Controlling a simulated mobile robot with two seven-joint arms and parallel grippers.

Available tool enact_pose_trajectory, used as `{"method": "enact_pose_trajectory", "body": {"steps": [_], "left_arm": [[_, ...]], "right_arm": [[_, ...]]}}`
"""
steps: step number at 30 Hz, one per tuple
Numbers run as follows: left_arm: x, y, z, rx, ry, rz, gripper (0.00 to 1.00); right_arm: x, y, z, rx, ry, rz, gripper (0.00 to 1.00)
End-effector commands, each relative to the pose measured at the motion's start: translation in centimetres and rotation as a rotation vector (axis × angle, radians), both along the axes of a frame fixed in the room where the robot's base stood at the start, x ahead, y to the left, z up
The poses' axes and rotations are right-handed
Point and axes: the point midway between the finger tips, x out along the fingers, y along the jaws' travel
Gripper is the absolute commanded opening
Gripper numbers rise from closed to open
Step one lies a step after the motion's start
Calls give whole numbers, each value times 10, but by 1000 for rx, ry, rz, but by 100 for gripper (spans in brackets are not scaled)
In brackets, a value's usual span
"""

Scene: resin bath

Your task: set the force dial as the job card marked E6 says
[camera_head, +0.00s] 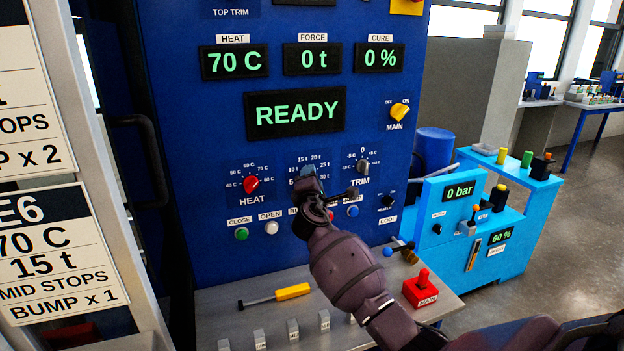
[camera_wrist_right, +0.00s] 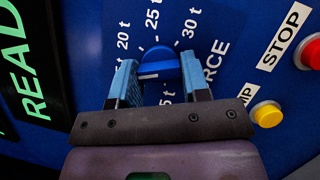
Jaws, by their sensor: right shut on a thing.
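The job card marked E6 (camera_head: 62,256) at the left reads 70 C, 15 t, MID STOPS, BUMP x 1. The force dial (camera_wrist_right: 160,62) is a blue knob on the blue press panel, with a white line pointing left in the wrist view. The 20 t, 25 t and 30 t labels show around it; the number that the line faces is hidden by a finger. My right gripper (camera_wrist_right: 156,84) is shut on the knob, one finger on each side. In the head view my right gripper (camera_head: 308,175) covers most of the dial. My left gripper is out of view.
The FORCE display (camera_head: 312,58) reads 0 t, and the large display (camera_head: 295,113) reads READY. The red HEAT knob (camera_head: 251,185) and TRIM knob (camera_head: 362,167) flank the dial. A yellow-handled tool (camera_head: 292,291) and a red MAIN button (camera_head: 423,280) are on the ledge below.

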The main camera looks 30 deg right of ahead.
Motion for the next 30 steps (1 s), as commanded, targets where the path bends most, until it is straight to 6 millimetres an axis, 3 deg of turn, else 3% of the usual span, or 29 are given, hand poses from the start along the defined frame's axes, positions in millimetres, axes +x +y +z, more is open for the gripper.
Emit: {"method": "enact_pose_trajectory", "body": {"steps": [12,13,18,30], "left_arm": [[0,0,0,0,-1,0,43],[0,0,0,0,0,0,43],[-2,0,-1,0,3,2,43],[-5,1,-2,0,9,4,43]], "right_arm": [[0,-1,0,7,-2,-1,19],[0,-1,0,7,-2,-1,44],[0,0,0,7,-2,-1,68],[-7,5,-2,6,-1,1,68]]}}
